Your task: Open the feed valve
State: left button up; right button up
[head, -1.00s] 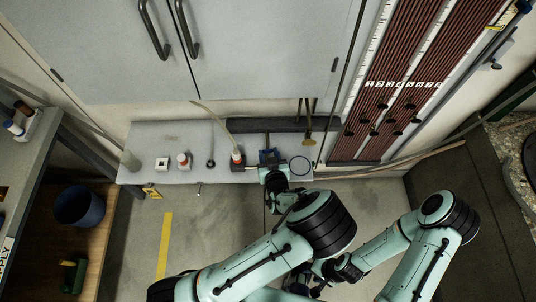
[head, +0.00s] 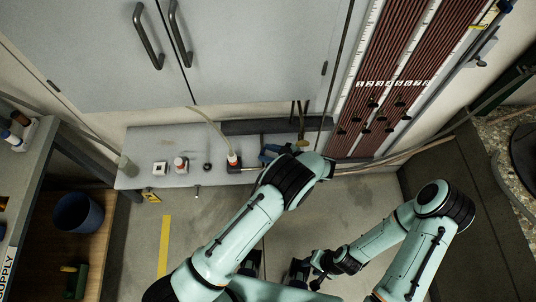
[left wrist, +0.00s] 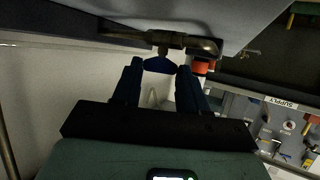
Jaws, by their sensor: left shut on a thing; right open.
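The feed valve shows close up in the left wrist view as a brass-coloured pipe body (left wrist: 170,40) with a blue handle (left wrist: 158,65). The handle lies between the fingertips of my left gripper (left wrist: 158,76), which is shut on it. In the head view, dark blue parts of the left gripper (head: 273,152) show at the right part of the bench, and my own arm hides most of the valve there. My right gripper (head: 298,271) is low in the head view, open and well away from the bench.
A red-and-white fitting with a hose (head: 232,160) stands left of the left gripper on the pale bench (head: 140,142). Several small items stand further left. A grey cabinet (head: 260,60) rises behind. A blue bin (head: 77,212) is at left. The floor in front is mostly clear.

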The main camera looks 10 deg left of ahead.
pick_arm(q)
jog(key=shift+w+n+g+b, duration=0.2)
jog(key=shift+n+g+b, duration=0.15)
jog(key=shift+n+g, duration=0.5)
jog(key=shift+r+y, duration=0.1)
jog(key=shift+y, duration=0.2)
jog(key=o, duration=1.1)
jog(key=shift+c, duration=0.2)
jog(key=b+v, duration=0.1)
jog(key=v, duration=1.2)
jog(key=shift+d, duration=0.2)
jog(key=shift+w+r, duration=0.1)
